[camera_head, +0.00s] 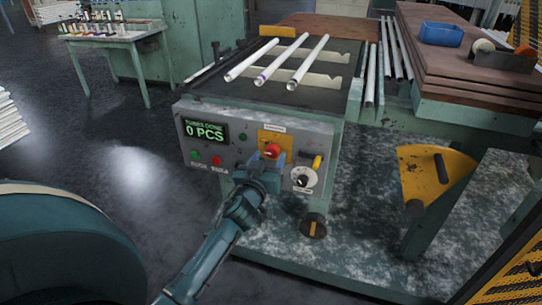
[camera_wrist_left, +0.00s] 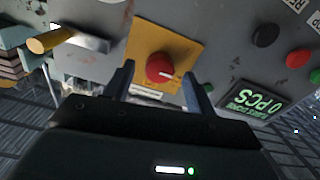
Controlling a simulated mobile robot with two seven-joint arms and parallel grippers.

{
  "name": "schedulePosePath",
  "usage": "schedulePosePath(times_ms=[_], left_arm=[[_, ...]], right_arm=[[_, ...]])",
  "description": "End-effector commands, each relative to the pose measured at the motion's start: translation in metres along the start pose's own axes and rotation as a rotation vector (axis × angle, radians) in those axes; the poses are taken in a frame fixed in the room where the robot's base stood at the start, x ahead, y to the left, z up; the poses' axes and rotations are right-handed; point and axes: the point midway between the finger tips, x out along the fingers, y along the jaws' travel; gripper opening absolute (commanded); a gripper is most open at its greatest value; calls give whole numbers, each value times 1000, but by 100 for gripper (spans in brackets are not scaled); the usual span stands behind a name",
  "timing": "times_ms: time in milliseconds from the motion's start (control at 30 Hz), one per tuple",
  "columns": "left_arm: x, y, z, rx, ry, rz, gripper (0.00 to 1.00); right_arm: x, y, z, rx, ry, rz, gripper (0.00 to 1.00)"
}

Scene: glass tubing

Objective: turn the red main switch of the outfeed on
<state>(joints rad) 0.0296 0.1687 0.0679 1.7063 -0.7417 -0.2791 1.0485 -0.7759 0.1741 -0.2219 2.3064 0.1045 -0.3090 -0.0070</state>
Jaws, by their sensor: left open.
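The red main switch (camera_head: 271,151) is a round red knob on a yellow plate (camera_head: 283,138), on the grey control panel at the front of the outfeed machine. My left gripper (camera_head: 272,159) is at the panel in front of the switch. In the left wrist view its two fingers (camera_wrist_left: 163,82) are apart, one to each side of the knob, with visible gaps. Whether the fingertips reach around the knob is hard to tell. My right gripper is not in view.
The panel also carries a green "0 PCS" display (camera_head: 205,131), small buttons (camera_head: 217,160), a black-and-white dial (camera_head: 303,179) and a yellow-handled lever (camera_head: 317,162) close right of the switch. White tubes (camera_head: 280,60) lie on the machine top. A yellow quadrant (camera_head: 430,170) stands at right.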

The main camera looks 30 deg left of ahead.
Motion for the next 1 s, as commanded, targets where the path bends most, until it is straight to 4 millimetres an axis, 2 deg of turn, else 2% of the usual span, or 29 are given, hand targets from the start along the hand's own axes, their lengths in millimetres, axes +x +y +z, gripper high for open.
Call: schedulePosePath(times_ms=[100, 200, 500, 1000], left_arm=[[14, 0, 0, 2, 0, 1, 56], [19, 0, 1, 1, -1, 1, 56], [21, 0, 0, 0, 0, 1, 56], [21, 0, 1, 0, -1, 1, 16]], right_arm=[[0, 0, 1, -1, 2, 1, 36], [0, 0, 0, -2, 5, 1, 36], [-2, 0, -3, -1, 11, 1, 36], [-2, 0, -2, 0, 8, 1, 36]])
